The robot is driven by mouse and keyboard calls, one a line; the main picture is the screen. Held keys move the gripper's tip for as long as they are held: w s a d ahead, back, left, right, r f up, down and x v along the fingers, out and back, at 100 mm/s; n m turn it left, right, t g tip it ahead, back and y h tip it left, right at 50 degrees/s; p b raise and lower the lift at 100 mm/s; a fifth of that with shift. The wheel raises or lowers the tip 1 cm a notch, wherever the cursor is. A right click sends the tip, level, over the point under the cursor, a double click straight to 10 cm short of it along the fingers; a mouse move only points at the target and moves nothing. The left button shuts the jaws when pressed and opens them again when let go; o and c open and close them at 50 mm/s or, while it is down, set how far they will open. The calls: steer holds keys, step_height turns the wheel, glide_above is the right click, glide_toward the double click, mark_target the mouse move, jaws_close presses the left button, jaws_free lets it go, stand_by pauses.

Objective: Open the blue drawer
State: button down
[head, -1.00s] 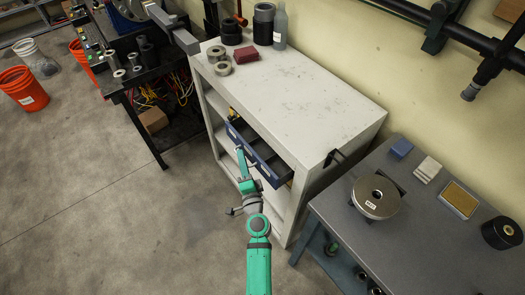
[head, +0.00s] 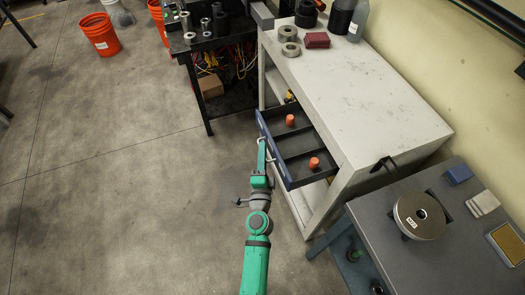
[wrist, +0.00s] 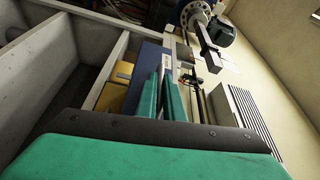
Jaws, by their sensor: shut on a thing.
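The blue drawer (head: 272,149) is pulled well out of the white cabinet (head: 367,95) in the head view. Two orange cylindrical items, one (head: 290,120) toward the far end and one (head: 314,162) toward the near end, stand in its dark compartments. My gripper (head: 262,142) is at the drawer's front, shut on the light-coloured handle near the middle of the front face. In the wrist view the green fingers (wrist: 162,98) reach up to the blue front (wrist: 150,62); the exact grip on the handle is partly hidden.
A dark table (head: 421,240) with a round metal disc (head: 420,214) stands at the right of the cabinet. A black workbench (head: 205,45) with cables beneath is at the back left. The cabinet top holds rings and a red block (head: 317,40). Open floor lies to the left.

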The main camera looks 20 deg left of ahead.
steer(key=c, duration=1.9)
jaws_free()
steer(key=shift+a, duration=0.15)
steer(key=shift+s, duration=0.15)
steer(key=v, duration=1)
steer(key=shift+s, duration=0.25)
